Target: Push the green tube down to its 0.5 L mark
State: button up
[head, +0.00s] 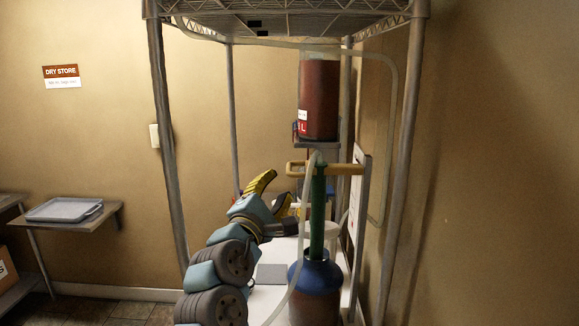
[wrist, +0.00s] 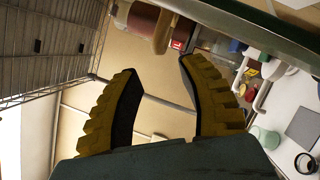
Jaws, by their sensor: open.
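The green tube (head: 318,215) stands upright in the head view, its lower end inside a blue-topped vessel (head: 316,285). A pale clear hose bends over its top. No 0.5 L mark is readable on it. My gripper (head: 280,188) is left of the tube, apart from it, with its yellow fingers spread. In the wrist view my gripper (wrist: 157,67) is open with nothing between the fingers. A dark green bar (wrist: 260,25), likely the tube, crosses the upper right corner of that view.
A wooden holder (head: 340,169) is at the tube's upper part. A dark red container (head: 318,100) stands on a raised platform behind. Metal rack posts (head: 168,150) stand on both sides, with a wire shelf (head: 290,18) above. Clear hose (head: 392,130) loops at right.

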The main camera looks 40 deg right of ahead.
aim_at(289, 165)
jog(key=shift+p+x, duration=0.7)
jog(key=shift+x, duration=3.5)
grip_shut()
